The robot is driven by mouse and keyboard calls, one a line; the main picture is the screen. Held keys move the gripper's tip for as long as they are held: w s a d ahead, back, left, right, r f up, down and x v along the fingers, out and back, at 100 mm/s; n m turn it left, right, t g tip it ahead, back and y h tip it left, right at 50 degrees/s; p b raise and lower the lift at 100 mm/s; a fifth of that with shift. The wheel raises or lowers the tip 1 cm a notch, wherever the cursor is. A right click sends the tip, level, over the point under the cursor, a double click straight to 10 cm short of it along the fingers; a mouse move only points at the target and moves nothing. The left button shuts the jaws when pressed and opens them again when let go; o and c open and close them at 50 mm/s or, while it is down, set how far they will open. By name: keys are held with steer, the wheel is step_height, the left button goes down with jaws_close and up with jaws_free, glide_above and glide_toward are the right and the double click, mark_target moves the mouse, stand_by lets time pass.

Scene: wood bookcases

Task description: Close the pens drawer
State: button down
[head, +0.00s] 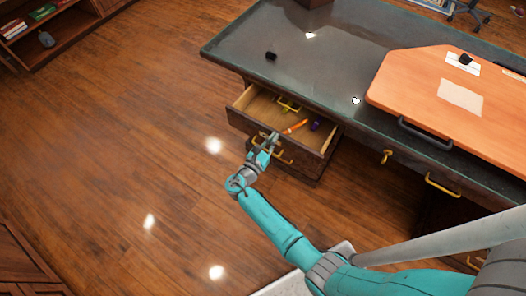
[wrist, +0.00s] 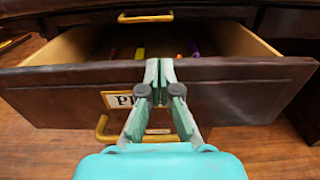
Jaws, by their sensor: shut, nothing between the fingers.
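The pens drawer (head: 283,137) stands pulled out from the dark desk in the head view. Pens lie in it, among them an orange one (head: 296,127) and a purple one (head: 315,126). In the wrist view the drawer's dark front (wrist: 240,92) spans the picture, with a label (wrist: 118,99) starting "P", the rest hidden behind my fingers. My gripper (head: 272,138) is shut and empty at the drawer front; it also shows in the wrist view (wrist: 159,68), with fingertips at the front's top edge. I cannot tell whether they touch it. A brass handle (wrist: 104,130) shows below the label.
The desk top (head: 300,62) carries an orange board (head: 405,75) at right and a small black object (head: 271,56). Another brass handle (head: 442,186) is on the desk front at right. The wood floor (head: 120,150) left of the drawer is clear.

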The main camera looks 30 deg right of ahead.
steer(key=x, duration=0.7)
steer(key=shift+a, duration=0.1)
